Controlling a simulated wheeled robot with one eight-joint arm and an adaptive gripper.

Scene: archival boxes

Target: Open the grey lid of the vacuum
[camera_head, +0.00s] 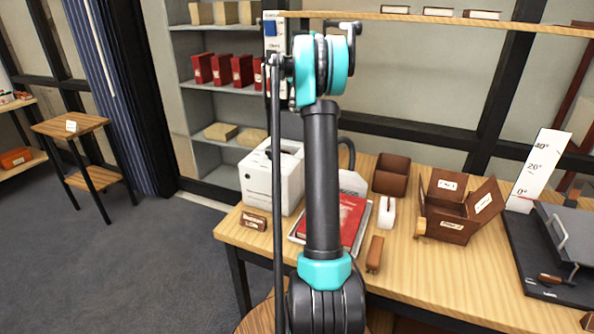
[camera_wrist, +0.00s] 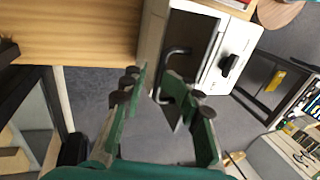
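A white box-shaped machine, which I take to be the vacuum (camera_head: 262,187), stands upright at the left end of the wooden table, with a dark handle on its upper part and a dark hose curving behind it. In the wrist view the white machine (camera_wrist: 238,45) is turned sideways. It shows a grey panel (camera_wrist: 190,42), probably the lid, a bent dark tube and a black handle (camera_wrist: 228,65). My gripper (camera_wrist: 156,82) is open and empty, its green fingers apart from the machine. My arm hides part of the table in the head view.
On the table (camera_head: 420,275) are a red book (camera_head: 350,217) on a tray, an open brown box (camera_head: 455,215), a small brown bin (camera_head: 391,174) and a dark board (camera_head: 540,270). Shelves with red boxes (camera_head: 242,70) stand behind. Open floor lies left of the table.

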